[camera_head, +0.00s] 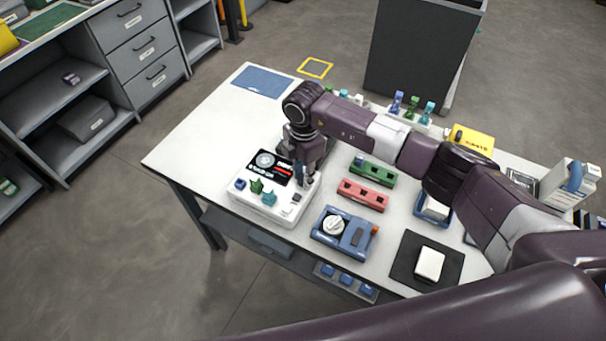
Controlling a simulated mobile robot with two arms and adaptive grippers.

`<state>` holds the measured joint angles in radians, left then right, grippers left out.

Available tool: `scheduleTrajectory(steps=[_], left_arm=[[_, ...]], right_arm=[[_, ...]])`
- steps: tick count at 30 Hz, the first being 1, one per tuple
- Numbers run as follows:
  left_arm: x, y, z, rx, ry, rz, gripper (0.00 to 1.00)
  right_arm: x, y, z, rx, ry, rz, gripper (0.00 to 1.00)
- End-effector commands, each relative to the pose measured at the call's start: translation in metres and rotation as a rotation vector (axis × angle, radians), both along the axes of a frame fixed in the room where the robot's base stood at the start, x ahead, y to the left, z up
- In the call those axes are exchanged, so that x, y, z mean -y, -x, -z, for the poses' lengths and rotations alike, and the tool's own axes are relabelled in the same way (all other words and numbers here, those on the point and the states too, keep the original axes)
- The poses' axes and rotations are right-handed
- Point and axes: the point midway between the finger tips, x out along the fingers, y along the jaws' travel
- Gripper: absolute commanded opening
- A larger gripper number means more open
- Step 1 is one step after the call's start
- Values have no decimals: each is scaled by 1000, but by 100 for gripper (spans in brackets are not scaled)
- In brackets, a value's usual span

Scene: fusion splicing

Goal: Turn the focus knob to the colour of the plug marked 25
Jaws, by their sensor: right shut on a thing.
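A white device (262,208) with a black panel (270,167) stands on the table. Blue, green and teal pieces sit along its front, the teal one (269,198) near the middle. My right gripper (308,182) points down at the device's right side, shut on a small part there that the fingers mostly hide; I cannot tell whether it is the focus knob. A blue box (345,236) with a white round dial (334,226) stands to the right, apart from the gripper. Purple, blue and teal plugs (412,104) stand at the back; their marks are too small to read. My left gripper is not in view.
Green (372,172) and red (363,194) socket blocks lie right of the gripper, close under my right arm. A black mat (408,266) with a white block (430,264) is at the front right. The table's left part is clear, beside a flat blue mat (262,82).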

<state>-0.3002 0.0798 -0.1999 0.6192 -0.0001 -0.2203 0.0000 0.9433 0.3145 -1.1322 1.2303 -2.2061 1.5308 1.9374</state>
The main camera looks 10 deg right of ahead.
Motion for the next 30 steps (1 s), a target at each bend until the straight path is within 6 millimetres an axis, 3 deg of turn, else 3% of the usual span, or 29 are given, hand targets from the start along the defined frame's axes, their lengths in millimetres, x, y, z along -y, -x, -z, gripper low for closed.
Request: scheduleTrajectory(steps=[6, 7, 12, 23, 30], left_arm=[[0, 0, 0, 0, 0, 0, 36], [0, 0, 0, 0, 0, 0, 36], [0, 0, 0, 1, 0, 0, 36], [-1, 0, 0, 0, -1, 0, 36], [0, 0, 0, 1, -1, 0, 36]], right_arm=[[-1, -1, -2, 4, -3, -1, 0], [-1, -1, -2, 4, -3, -1, 24], [-1, -1, -1, 2, -2, -2, 41], [-1, -1, -8, 4, -2, -2, 41], [0, -1, -52, 7, -2, -3, 41]])
